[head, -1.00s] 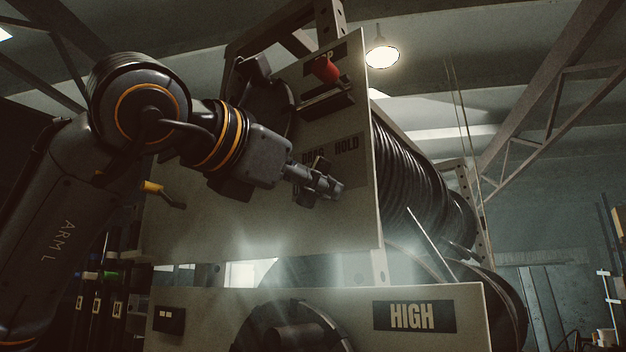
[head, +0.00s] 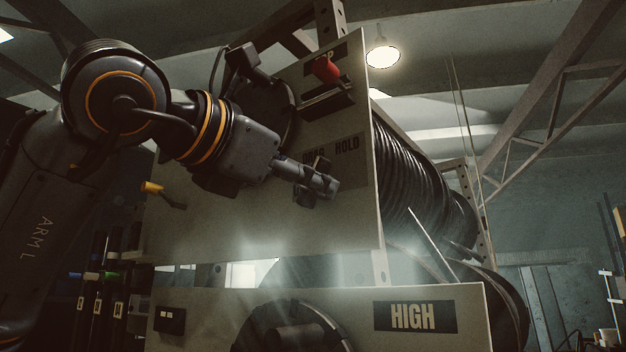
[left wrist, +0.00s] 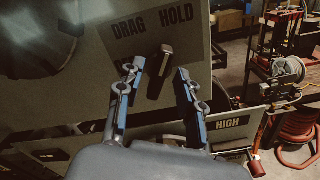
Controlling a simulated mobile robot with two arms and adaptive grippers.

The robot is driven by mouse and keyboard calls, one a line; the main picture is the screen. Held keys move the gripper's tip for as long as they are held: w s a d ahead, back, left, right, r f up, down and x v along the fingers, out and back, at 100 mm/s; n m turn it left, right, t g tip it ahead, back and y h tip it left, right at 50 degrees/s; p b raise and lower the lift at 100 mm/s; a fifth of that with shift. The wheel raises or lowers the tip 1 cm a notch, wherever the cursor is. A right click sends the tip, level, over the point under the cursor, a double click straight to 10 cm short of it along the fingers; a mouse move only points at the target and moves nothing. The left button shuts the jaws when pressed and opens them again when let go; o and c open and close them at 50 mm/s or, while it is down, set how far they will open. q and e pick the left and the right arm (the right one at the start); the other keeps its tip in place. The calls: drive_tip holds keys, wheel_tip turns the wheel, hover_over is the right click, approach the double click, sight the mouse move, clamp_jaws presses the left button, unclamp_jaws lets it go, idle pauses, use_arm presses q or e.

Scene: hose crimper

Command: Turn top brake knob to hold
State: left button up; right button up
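The top brake knob (left wrist: 160,72), a dark bar with a pale tip, shows in the left wrist view below the DRAG (left wrist: 129,27) and HOLD (left wrist: 176,14) labels. Its pale end points up and slightly right, between the two words. My left gripper (left wrist: 160,72) is open, with one finger on each side of the knob; I cannot tell whether either finger touches it. In the head view my left gripper (head: 325,180) is in front of the upper panel (head: 240,225), just below the labels, and hides the knob. My right gripper is not in view.
A red stop button (head: 326,69) sits above the labels. A lower panel with a HIGH label (head: 414,317) and a round dark part (head: 293,332) is below. A hose reel (head: 420,190) stands behind the panel. A yellow-tipped lever (head: 153,188) is left of my gripper.

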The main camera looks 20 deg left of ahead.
use_arm(q)
drive_tip(key=v, duration=1)
drive_tip(key=shift+s, duration=0.25)
drive_tip(key=shift+a+r, duration=0.1)
drive_tip(key=shift+a, duration=0.05)
